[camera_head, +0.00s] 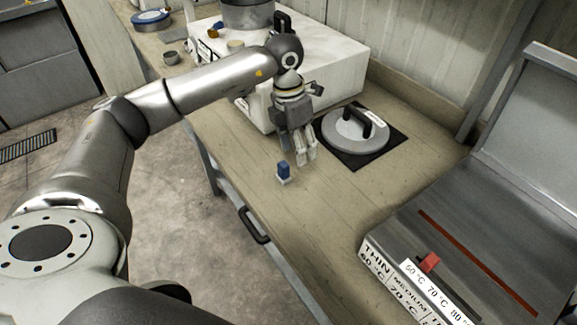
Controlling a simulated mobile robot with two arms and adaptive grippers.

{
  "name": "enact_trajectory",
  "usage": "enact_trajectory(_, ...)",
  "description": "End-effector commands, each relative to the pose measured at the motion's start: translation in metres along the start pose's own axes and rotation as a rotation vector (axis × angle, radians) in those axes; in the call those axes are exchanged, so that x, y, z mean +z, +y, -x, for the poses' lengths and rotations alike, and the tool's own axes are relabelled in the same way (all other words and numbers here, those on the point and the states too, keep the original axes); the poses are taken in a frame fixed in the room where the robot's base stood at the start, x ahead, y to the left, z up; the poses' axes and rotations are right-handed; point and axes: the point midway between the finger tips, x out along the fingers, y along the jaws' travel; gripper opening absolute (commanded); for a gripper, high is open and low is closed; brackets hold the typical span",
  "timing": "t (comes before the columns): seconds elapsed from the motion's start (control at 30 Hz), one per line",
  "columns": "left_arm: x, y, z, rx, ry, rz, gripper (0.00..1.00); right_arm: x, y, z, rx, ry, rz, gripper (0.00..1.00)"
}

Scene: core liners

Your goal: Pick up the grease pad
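A small block with a blue top and a pale base (283,172), which looks like the grease pad, stands upright on the wooden bench near its front edge. My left gripper (306,157) points down above the bench, just right of and behind the block in the picture. Its fingers look close together, with nothing seen between them; how far they are apart is unclear from this angle. They do not appear to touch the block. My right gripper is out of view.
A grey disc with a black handle (356,130) lies on a black mat (391,151) right of my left gripper. A white box (335,70) stands behind it. A grey heating unit (470,245) with temperature labels fills the right. Bare bench (310,205) lies in front.

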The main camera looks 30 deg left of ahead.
Motion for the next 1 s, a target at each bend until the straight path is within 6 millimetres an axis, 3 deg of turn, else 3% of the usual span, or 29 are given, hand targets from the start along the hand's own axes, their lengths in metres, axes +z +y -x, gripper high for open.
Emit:
enact_trajectory(0.1, -0.015, 0.030, 0.015, 0.088, 0.063, 0.041, 0.52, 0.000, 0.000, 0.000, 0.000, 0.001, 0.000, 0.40)
enact_trajectory(0.2, -0.022, 0.040, 0.014, 0.118, 0.089, 0.057, 0.52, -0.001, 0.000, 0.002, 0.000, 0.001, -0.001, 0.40)
enact_trajectory(1.0, -0.029, 0.049, -0.083, 0.119, 0.092, 0.057, 0.52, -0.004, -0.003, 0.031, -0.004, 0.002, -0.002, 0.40)
